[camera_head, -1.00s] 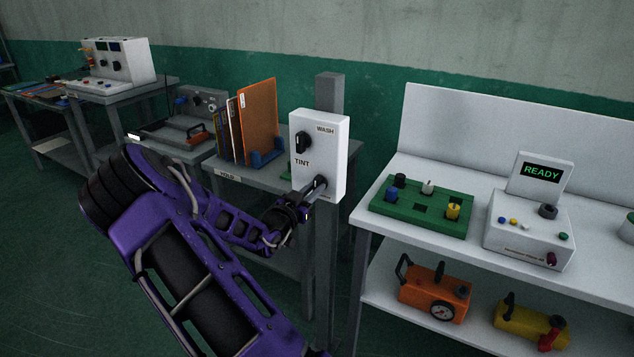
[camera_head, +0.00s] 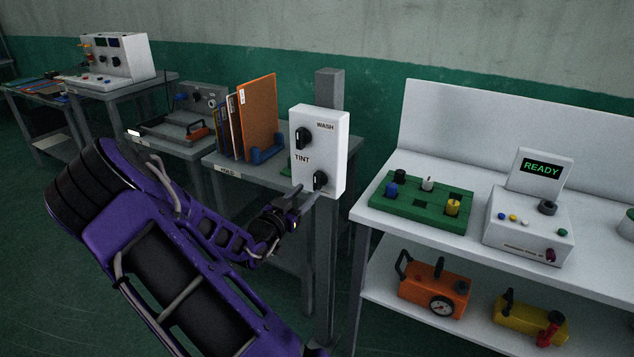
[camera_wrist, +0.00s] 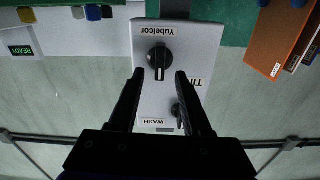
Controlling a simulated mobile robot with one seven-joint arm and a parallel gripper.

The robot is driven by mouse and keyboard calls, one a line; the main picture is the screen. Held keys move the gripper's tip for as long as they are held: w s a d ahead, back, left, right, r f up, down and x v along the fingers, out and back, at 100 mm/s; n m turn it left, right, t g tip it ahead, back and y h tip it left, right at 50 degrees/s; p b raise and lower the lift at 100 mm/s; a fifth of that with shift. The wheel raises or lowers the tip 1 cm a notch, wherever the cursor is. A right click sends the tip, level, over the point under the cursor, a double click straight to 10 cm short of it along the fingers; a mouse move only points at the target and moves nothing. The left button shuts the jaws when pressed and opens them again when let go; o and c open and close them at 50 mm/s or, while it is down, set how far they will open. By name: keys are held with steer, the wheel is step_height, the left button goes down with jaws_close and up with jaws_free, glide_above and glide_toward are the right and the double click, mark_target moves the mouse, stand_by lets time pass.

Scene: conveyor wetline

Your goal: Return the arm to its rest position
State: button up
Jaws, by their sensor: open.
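My gripper (camera_head: 306,197) is open and empty, just in front of the lower part of a white control box (camera_head: 335,150). The box's lower black knob (camera_head: 320,180) is in plain view, and my fingers appear clear of it. The upper black knob (camera_head: 302,138) sits between the WASH and TINT labels. The wrist view shows the box upside down, with the lower knob (camera_wrist: 160,58) beyond and between my two fingertips (camera_wrist: 159,75). One finger partly hides the upper knob (camera_wrist: 178,112). My purple arm is extended from the lower left.
The box is on a grey post (camera_head: 329,90). A white bench (camera_head: 390,212) on the right holds a green board (camera_head: 415,215) and a READY device (camera_head: 528,225). A grey table (camera_head: 225,165) behind my arm holds upright folders (camera_head: 258,115). Open floor lies at left.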

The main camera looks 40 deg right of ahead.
steer(key=shift+v, duration=1)
